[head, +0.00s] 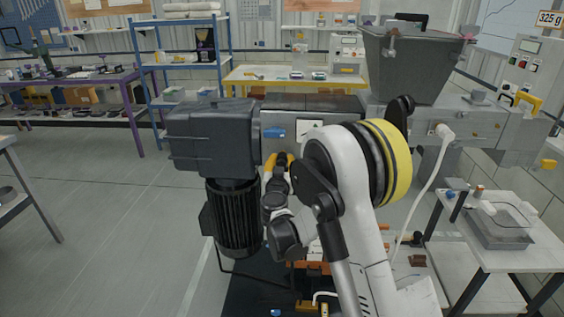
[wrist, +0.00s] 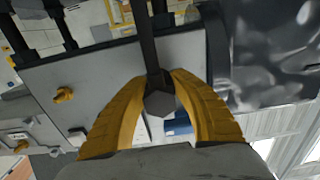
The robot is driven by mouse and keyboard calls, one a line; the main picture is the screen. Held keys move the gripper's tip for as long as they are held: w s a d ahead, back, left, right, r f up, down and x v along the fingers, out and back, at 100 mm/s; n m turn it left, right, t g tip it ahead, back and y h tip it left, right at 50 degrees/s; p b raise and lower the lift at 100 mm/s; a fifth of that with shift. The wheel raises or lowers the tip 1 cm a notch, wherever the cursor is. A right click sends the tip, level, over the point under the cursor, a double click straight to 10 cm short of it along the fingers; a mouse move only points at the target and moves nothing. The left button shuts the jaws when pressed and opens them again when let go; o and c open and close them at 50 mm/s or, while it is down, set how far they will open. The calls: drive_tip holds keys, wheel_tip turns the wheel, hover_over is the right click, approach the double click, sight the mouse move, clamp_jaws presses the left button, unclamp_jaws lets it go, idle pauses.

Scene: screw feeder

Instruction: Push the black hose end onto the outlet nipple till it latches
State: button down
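My gripper's yellow fingers (wrist: 163,78) close from both sides on a dark bar with a grey hexagonal end face (wrist: 160,103). The bar runs up to the top edge of the wrist view. I cannot tell whether it is the black hose end. In the head view my gripper (head: 280,162) is at the front of the grey feeder machine (head: 315,103), partly hidden by my wrist and arm. I cannot make out the outlet nipple in either view.
A large dark motor (head: 212,138) hangs left of my gripper. A grey hopper (head: 412,65) tops the machine. A white hose (head: 436,178) hangs at the right. The floor at left is clear.

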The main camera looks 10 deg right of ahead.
drive_tip(key=shift+b+v, duration=0.45)
drive_tip(key=shift+v, duration=0.85)
idle(0.9)
drive_tip(key=shift+b+v, duration=0.45)
drive_tip(key=shift+v, duration=2.05)
